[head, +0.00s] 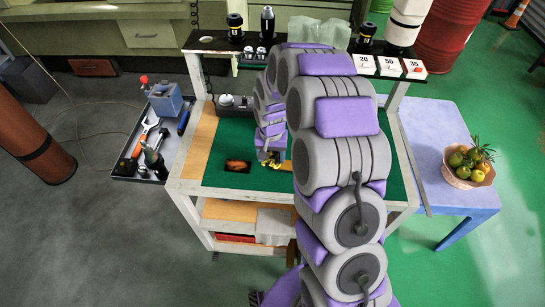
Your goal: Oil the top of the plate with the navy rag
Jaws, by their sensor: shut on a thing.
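A small dark rectangular plate (238,166) with a glossy orange-brown patch lies on the green mat (225,186) on the cart's top, left of my gripper. My gripper (270,159) reaches down over the mat just right of the plate. Its black and yellow end is small in this view. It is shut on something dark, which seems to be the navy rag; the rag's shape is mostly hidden. I cannot tell whether it touches the mat. A yellow strip (286,165) shows beside the gripper, partly hidden by my arm.
A side tray (126,167) with a blue vise and tools hangs left. A black device (235,103) stands at the mat's back. The upper shelf (208,43) holds tool holders and number cards. A fruit basket (469,176) sits on the blue table (425,125). The mat's front left is clear.

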